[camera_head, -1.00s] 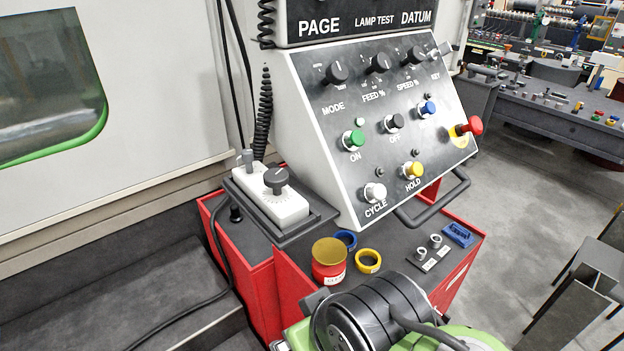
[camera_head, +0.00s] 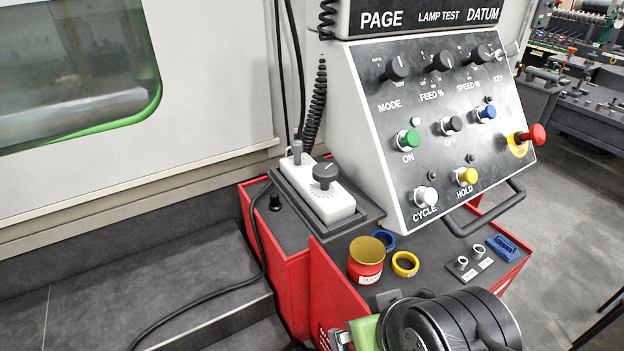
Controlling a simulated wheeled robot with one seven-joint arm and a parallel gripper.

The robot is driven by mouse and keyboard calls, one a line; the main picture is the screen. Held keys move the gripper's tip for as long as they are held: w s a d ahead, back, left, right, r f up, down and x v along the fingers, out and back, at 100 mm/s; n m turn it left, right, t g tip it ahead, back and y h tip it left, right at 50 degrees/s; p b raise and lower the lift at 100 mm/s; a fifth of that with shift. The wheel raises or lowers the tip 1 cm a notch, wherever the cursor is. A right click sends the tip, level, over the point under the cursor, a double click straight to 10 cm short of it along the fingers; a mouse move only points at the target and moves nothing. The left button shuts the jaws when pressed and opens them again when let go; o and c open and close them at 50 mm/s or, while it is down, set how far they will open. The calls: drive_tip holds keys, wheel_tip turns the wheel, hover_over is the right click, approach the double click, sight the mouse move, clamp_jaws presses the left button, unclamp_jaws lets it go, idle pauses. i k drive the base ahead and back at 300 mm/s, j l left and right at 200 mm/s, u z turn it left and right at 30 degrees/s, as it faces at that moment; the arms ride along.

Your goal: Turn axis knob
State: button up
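A white hand pendant (camera_head: 338,207) lies in a dark tray (camera_head: 290,185) at the left of the control panel. A black knob (camera_head: 325,174) stands on top of it above a printed dial scale, and I take this as the axis knob. A smaller grey knob (camera_head: 296,150) stands at the pendant's far end. Nothing touches the black knob. A black and green part of my arm shows at the bottom edge, below and to the right of the pendant. My gripper's fingers do not show.
The sloped control panel (camera_head: 440,135) with knobs, coloured buttons and a handle rises right of the pendant. A black cable hangs at left.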

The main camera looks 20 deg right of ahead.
sight(298, 146)
drive_tip(key=j+u, duration=0.45)
drive_tip(key=i+j+u, duration=0.15)
drive_tip(key=u, duration=0.3)
drive_tip(key=i+j+u, duration=0.2)
drive_tip(key=u, duration=0.3)
